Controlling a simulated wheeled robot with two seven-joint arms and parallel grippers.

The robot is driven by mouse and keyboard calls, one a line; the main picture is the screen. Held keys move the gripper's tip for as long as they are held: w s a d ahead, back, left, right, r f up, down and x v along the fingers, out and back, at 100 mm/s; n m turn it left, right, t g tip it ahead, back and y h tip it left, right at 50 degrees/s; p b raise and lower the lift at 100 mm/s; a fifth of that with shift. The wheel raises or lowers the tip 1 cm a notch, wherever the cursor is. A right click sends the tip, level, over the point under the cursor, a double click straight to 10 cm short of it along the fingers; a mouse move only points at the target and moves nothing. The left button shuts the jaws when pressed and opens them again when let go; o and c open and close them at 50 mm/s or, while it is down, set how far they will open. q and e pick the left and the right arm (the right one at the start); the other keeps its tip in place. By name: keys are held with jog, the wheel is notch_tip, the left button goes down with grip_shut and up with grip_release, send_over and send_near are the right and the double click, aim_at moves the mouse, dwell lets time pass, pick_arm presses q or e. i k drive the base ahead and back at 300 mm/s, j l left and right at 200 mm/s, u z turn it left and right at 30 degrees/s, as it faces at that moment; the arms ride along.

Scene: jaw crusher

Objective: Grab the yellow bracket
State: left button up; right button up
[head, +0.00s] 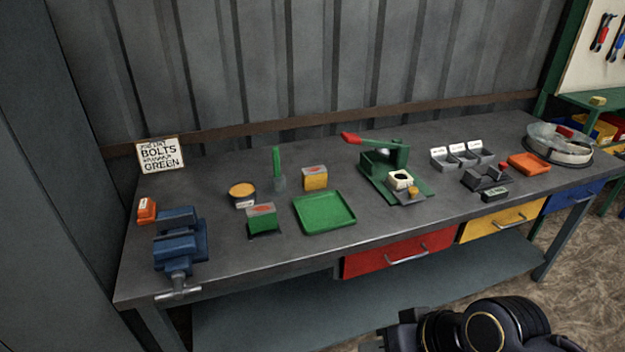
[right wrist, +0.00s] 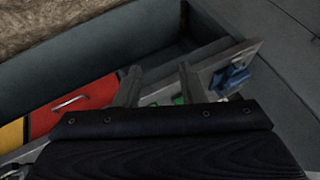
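A small yellow block-like piece (head: 315,178) with a red mark on its top stands on the workbench, behind the green tray; it is the yellow thing that best fits the bracket, though its exact shape is too small to tell. My right gripper (head: 385,338) is low in front of the bench in the head view, well apart from the yellow piece. In the right wrist view, its two fingers (right wrist: 157,78) are spread with nothing between them. My left gripper is not in view.
On the workbench (head: 300,252) are a blue vise (head: 178,240), a green red-marked piece (head: 262,218), an empty green tray (head: 324,212), a green upright rod (head: 277,165), a round orange-topped tin (head: 242,192) and a red-handled press (head: 385,165). Drawers (head: 400,252) line the front edge.

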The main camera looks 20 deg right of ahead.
aim_at(314, 177)
jog(key=i+l+u, duration=0.3)
jog(key=i, duration=0.2)
jog(key=i+l+u, duration=0.3)
jog(key=i+l, duration=0.05)
jog(key=i, duration=0.1)
